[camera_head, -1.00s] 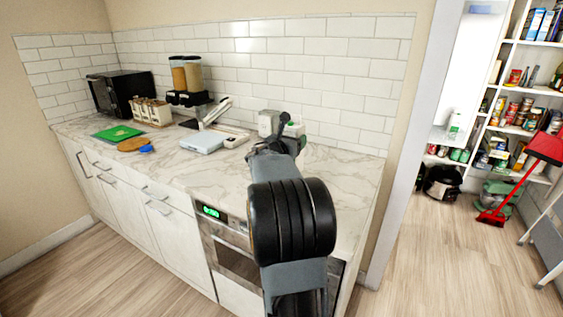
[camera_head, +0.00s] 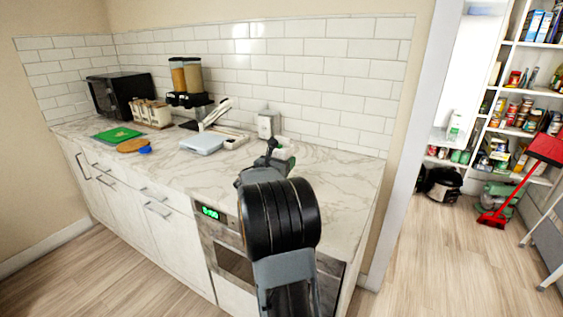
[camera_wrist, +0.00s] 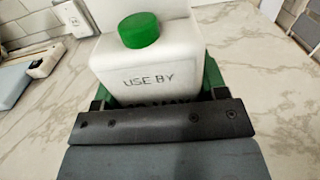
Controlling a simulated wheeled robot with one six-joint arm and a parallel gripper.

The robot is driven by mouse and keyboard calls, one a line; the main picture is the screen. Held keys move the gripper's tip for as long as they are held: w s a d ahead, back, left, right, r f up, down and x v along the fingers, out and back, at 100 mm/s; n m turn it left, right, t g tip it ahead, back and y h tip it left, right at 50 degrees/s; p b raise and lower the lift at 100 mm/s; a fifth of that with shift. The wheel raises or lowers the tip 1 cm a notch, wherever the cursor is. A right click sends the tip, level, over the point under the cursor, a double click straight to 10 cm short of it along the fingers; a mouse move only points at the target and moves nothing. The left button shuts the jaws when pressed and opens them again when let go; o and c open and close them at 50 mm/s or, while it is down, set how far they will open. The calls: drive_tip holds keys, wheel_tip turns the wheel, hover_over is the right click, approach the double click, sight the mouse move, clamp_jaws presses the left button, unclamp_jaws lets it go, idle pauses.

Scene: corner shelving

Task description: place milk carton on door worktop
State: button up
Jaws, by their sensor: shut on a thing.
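The milk carton (camera_wrist: 150,62) is white with a green cap and the words "USE BY"; it looks upright in the wrist view. My gripper (camera_wrist: 157,94) is shut on it, with a finger on each side of its lower part. In the head view my gripper (camera_head: 275,158) is over the right part of the marble worktop (camera_head: 335,185), near the doorway. Only a small white piece of the carton (camera_head: 284,152) shows past my arm there. Its base is hidden, so I cannot tell whether it touches the worktop.
A wall socket (camera_head: 268,122) is on the tiles just behind the carton. A pale flat device (camera_head: 203,143) and a dispenser (camera_head: 187,78) stand to the left. A green board (camera_head: 118,134) lies farther left. The worktop's right end is clear.

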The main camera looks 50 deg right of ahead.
drive_tip(key=shift+r, duration=0.15)
drive_tip(key=o, duration=1.4)
drive_tip(key=shift+f, duration=0.2)
drive_tip(key=shift+r, duration=0.15)
drive_tip(key=shift+s+a+f+m+g+y+b, duration=0.1)
drive_tip(key=shift+s+a+f+m+g+y, duration=0.15)
drive_tip(key=shift+s+a+f+m+y, duration=4.4)
drive_tip(key=shift+s+a+r+m+g+y+b, duration=0.25)
drive_tip(key=shift+s+a+m+y, duration=1.45)
drive_tip(key=shift+a, duration=6.85)
drive_tip(key=shift+s+a+f+m+g+y, duration=0.2)
drive_tip(key=shift+s+a+f+m+y, duration=2)
drive_tip(key=shift+a+m, duration=3.2)
